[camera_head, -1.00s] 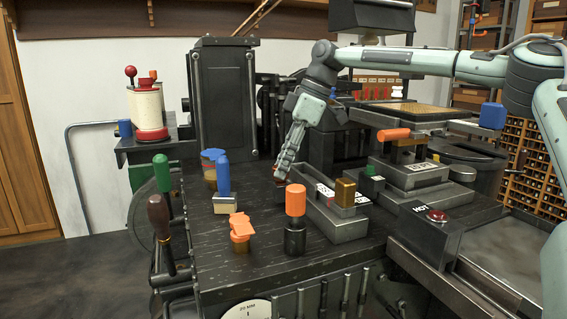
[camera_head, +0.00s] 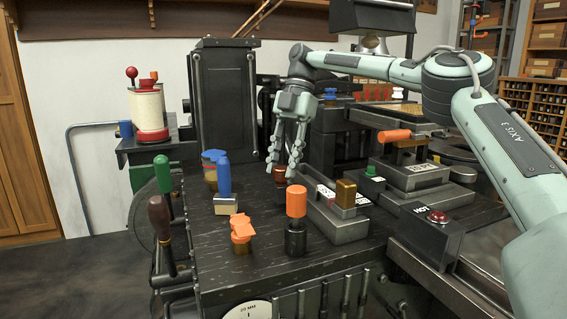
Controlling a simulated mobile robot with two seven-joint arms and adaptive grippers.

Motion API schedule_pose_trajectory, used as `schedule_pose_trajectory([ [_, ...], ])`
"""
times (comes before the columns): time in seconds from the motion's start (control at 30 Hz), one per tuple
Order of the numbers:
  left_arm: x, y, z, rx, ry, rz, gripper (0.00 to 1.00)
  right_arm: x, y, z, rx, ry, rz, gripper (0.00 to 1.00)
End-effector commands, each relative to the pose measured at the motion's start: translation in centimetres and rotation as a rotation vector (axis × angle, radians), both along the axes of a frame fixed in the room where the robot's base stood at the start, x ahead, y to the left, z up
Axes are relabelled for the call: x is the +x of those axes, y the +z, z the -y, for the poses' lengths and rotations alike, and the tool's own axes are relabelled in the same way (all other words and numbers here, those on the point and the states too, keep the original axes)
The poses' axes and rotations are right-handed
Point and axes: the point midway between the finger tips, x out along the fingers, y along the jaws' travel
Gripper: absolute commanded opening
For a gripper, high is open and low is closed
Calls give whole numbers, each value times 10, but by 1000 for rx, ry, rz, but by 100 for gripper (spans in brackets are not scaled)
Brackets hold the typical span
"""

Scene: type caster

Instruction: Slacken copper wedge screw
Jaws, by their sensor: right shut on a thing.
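A small copper-brown piece (camera_head: 280,173), which I take to be the copper wedge screw, stands on the dark machine top behind the orange cylinder knob. My right gripper (camera_head: 283,170) reaches down over it with one finger on each side, shut on it. Much of the piece is hidden by the fingers and the knob in front. My left gripper is not in view.
The orange cylinder knob (camera_head: 296,202) stands just in front of my right gripper. A blue-handled block (camera_head: 224,190) and an orange-topped brass piece (camera_head: 241,232) stand to the left.

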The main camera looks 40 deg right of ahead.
Motion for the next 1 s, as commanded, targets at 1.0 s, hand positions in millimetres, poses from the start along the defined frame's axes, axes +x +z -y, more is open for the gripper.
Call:
schedule_pose_trajectory([
  [1.0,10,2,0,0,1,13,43,2,-3,0,-3,401,-5,2],
])
